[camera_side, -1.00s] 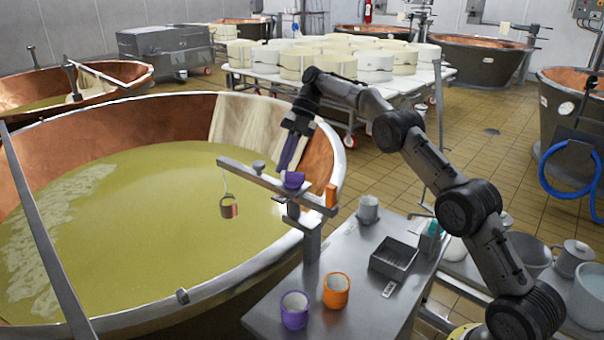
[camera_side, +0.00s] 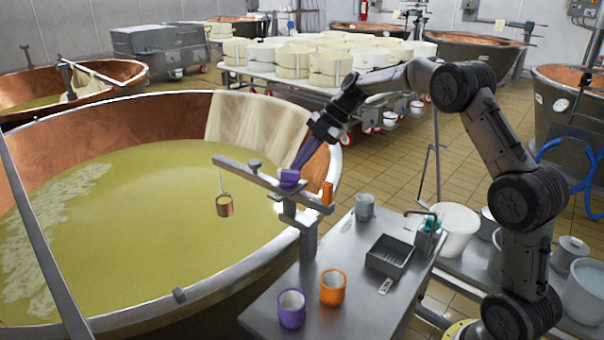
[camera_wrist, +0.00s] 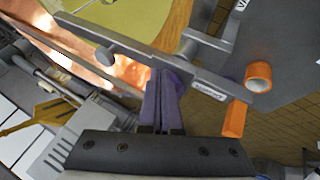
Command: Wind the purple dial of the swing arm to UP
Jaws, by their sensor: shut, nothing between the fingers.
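The purple dial (camera_side: 290,177) sits on top of the swing arm (camera_side: 255,176), a grey bar on a post at the vat's rim. My gripper (camera_side: 297,164) comes down on the dial from the upper right, tilted, with its purple fingers shut and empty. The fingertips are at the dial, apparently touching it. In the wrist view the fingers (camera_wrist: 163,90) cover most of the dial, and the swing arm (camera_wrist: 130,48) runs diagonally behind them. I cannot read the dial's setting. A small copper pail (camera_side: 224,205) hangs from the bar's left end.
An orange block (camera_side: 327,193) is on the bar's right end. The steel table holds a purple cup (camera_side: 292,308), an orange cup (camera_side: 333,287), a grey cup (camera_side: 365,206) and a dark tray (camera_side: 390,257). The large copper vat (camera_side: 180,98) fills the left.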

